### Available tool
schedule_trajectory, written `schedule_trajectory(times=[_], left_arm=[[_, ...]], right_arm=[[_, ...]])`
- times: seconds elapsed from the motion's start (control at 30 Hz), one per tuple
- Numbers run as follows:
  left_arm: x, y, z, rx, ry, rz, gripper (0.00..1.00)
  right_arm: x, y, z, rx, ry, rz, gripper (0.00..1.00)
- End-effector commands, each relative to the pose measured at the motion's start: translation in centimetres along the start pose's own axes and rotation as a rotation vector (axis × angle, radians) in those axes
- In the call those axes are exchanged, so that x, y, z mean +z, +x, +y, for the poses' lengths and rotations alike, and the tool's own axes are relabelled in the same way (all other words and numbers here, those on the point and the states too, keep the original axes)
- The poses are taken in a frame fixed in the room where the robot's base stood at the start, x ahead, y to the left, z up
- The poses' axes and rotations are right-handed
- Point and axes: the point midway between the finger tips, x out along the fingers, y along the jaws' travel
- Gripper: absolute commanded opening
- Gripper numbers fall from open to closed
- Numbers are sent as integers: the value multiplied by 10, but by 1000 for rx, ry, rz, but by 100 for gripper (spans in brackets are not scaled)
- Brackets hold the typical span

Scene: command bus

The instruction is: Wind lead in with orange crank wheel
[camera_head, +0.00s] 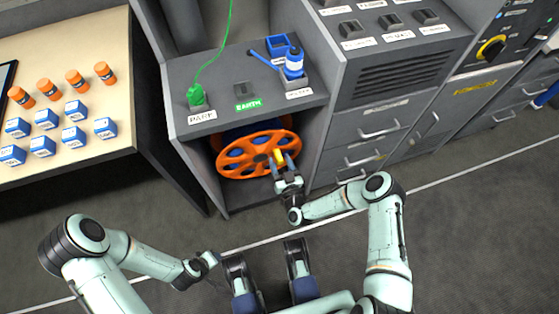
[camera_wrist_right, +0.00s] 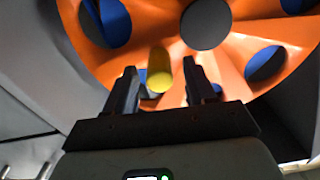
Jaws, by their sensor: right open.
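The orange crank wheel (camera_head: 236,160) sits in the open bay of the grey cabinet, with a blue part showing behind its holes. Its yellow handle (camera_head: 279,157) sticks out at the right side of the wheel. My right gripper (camera_head: 284,164) is open at the handle; in the right wrist view the yellow handle (camera_wrist_right: 159,70) stands between the two dark fingers (camera_wrist_right: 160,85), with a gap to each side. A green plug (camera_head: 196,96) with a green lead (camera_head: 222,42) stands at the PARK label. My left gripper (camera_head: 207,260) is low over the floor, its fingers unclear.
The EARTH socket (camera_head: 242,90) and a blue holder with a blue-white bottle (camera_head: 294,64) are on the cabinet top. The bay's side walls stand close around the wheel. Grey drawers (camera_head: 375,135) are at right; a table (camera_head: 110,50) with orange and blue items is at left.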

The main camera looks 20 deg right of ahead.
Motion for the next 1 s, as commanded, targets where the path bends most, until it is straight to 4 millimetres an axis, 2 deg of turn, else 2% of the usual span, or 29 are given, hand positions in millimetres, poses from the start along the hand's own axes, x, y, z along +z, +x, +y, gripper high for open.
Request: schedule_trajectory(times=[0.1,0.4,0.47,0.5,0.57,0.6,0.87,1.0], left_arm=[[4,3,-4,-7,-4,-13,43],[6,3,-4,-8,-5,-18,43],[6,3,-4,-8,-5,-18,43],[6,3,-4,-8,-5,-18,43],[6,3,-4,-8,-5,-18,43],[6,3,-4,-8,-5,-18,43],[6,4,-4,-8,-5,-18,43],[6,4,-5,-9,-5,-20,43]], right_arm=[[0,8,0,1,0,0,55],[0,10,0,1,0,0,55],[0,10,0,1,0,0,39],[0,10,0,1,0,0,26],[0,10,0,1,0,0,6],[0,10,0,1,0,0,0],[0,8,3,0,10,0,0],[2,3,10,1,43,0,0]])
